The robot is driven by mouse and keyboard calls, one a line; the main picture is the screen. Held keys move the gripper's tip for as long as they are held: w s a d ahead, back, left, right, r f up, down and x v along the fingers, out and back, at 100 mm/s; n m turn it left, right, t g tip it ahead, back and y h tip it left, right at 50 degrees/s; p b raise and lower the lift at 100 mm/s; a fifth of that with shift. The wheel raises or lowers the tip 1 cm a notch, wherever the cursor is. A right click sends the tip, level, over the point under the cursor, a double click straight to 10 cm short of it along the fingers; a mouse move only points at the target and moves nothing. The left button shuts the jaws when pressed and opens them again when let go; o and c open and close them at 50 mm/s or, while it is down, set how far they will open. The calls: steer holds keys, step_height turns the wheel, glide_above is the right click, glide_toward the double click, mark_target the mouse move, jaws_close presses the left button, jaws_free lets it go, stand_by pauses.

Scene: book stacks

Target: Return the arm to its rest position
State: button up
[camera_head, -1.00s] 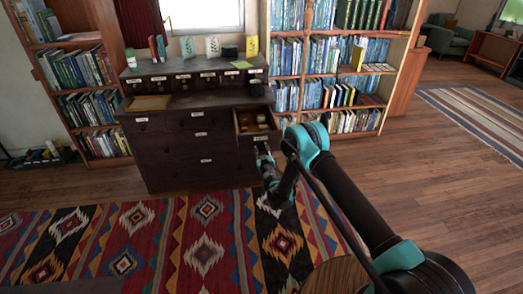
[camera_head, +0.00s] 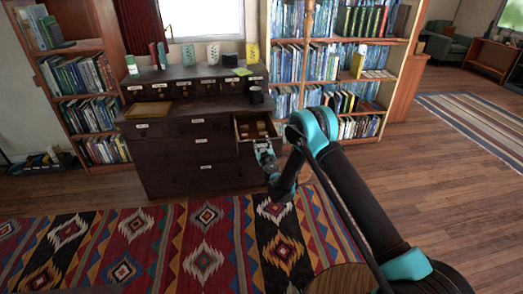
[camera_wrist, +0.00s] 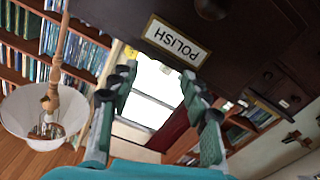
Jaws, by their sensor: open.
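My gripper (camera_head: 264,150) is in front of the open upper right drawer (camera_head: 238,127) of the dark wooden cabinet, close to the drawer's front. In the wrist view my gripper (camera_wrist: 158,92) has its two teal fingers spread wide, with nothing between them but a distant view of the window. A drawer front with a "POLISH" label (camera_wrist: 177,40) appears upside down beyond the fingers. My arm reaches from the lower right towards the cabinet, with its teal elbow raised. Whether the fingers touch the drawer cannot be told.
The dark cabinet (camera_head: 185,165) carries a mug (camera_head: 256,95) and several cards. Small brown items lie in the open drawer. Bookcases (camera_head: 340,75) flank the cabinet. A patterned rug (camera_head: 150,245) lies in front. A white-shaded lamp (camera_wrist: 40,108) shows at left in the wrist view.

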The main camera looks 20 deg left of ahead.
steer(key=shift+r, duration=0.7)
